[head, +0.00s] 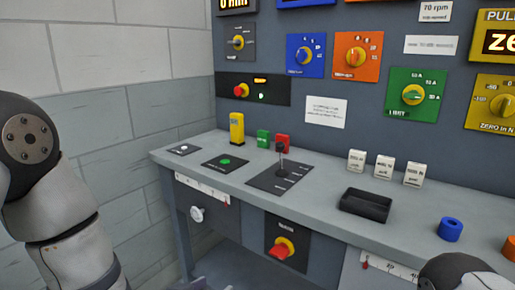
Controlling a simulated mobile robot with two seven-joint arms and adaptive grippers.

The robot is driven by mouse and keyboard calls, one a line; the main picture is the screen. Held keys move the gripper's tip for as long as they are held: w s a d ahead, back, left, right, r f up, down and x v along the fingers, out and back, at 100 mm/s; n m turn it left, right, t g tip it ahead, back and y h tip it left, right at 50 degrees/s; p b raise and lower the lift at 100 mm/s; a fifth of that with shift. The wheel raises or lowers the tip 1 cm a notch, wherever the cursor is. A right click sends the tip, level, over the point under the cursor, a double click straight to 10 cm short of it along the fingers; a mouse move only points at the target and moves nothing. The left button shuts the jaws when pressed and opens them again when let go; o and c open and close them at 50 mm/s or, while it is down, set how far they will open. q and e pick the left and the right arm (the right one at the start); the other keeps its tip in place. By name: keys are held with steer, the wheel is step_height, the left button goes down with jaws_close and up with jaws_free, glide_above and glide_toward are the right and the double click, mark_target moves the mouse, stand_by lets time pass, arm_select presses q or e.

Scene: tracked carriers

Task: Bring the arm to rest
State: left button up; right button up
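My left arm (60,215) shows at the left edge, with its links in front of the block wall. Its gripper is outside the picture. A small rounded part of my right arm (462,272) shows at the bottom right, below the desk's front edge. Its gripper is also outside the picture. I cannot see whether either gripper holds anything.
A grey control desk (320,205) runs from centre to right, bearing a lever (281,160), a black tray (365,205), a blue ring (450,229) and white labelled blocks (384,167). A red-handled switch (283,248) sits on its front. A knob panel (350,60) rises behind.

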arm_select(q)
steer(key=s+a+f+n+g+y+p, duration=0.1)
steer(key=s+a+f+g, duration=0.4)
steer(key=s, duration=0.6)
steer(key=s+a+f+g+y, duration=0.1)
steer(key=s+a+f+g, duration=0.15)
steer(key=s+f, duration=0.65)
steer(key=s+a+g+y, duration=0.1)
steer(key=s+a+g, duration=0.1)
steer(key=s, duration=0.9)
steer(key=s+a+n+g+y+p, duration=0.1)
steer(key=s+a+g, duration=0.2)
steer(key=s, duration=0.8)
steer(key=shift+a+g, duration=0.3)
steer(key=shift+g, duration=0.25)
arm_select(e)
steer(key=shift+t, duration=0.7)
steer(key=w+r, duration=0.2)
steer(key=r, duration=0.1)
steer(key=shift+w+r, duration=0.2)
steer(key=shift+w, duration=0.2)
arm_select(q)
steer(key=shift+f, duration=0.1)
